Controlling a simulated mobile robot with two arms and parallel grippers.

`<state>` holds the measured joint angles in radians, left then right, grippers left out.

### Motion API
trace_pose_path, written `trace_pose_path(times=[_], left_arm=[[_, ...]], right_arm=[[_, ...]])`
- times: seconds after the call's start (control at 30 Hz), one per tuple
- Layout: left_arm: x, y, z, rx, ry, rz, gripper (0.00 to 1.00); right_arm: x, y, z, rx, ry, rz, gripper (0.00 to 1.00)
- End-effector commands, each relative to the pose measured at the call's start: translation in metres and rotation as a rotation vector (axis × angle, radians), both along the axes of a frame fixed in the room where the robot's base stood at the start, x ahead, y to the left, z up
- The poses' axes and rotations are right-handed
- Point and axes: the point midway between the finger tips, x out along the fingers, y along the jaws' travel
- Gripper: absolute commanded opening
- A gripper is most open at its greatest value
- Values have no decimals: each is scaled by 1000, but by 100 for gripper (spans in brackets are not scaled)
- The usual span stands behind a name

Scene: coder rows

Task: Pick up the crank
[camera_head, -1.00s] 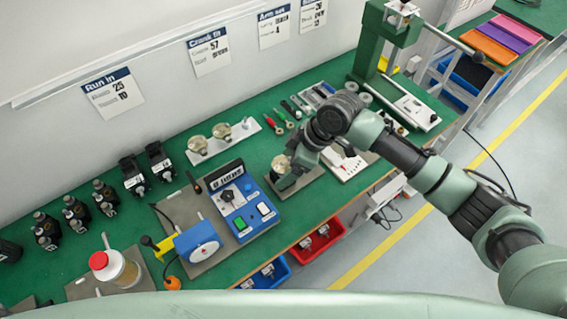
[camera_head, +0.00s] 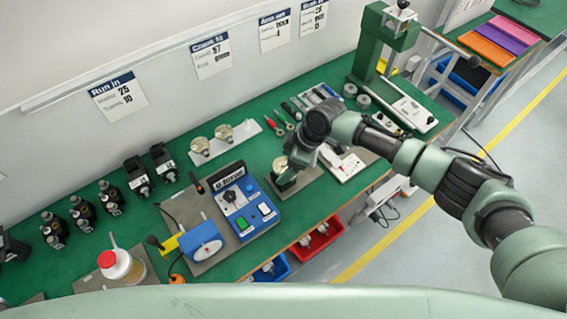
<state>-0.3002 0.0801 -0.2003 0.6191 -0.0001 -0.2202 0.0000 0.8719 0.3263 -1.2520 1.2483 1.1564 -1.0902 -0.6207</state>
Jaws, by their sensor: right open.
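My right gripper (camera_head: 289,172) is low over the green bench, beside a round cream-and-brass part (camera_head: 280,165) on a small dark plate (camera_head: 299,182). Its jaws are open, but the wrist hides most of the fingers. I cannot tell whether they touch the part. No piece is plainly recognisable as the crank. Small metal parts lie on a white tray (camera_head: 347,170) just right of the gripper, partly behind my arm. Two similar cream parts stand on a white plate (camera_head: 225,139) behind. My left gripper is not in view.
A blue control box (camera_head: 238,198) and a blue-and-white machine (camera_head: 203,242) stand left of the gripper. A green press (camera_head: 386,45) stands at the back right. Red bin (camera_head: 318,240) hangs below the bench edge.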

Motion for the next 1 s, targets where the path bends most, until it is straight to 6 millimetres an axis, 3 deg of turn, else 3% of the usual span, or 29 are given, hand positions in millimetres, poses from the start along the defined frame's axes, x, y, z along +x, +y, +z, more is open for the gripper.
trace_pose_path(times=[0.17,0.27,0.43,0.77,1.0], left_arm=[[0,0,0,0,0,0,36],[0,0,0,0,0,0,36],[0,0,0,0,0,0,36],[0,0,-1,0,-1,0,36],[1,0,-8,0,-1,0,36]], right_arm=[[0,0,-1,0,-1,0,82],[0,0,0,0,-1,0,59],[0,0,0,0,-1,0,12],[1,0,4,2,-3,0,11],[2,0,30,3,-6,1,11]])
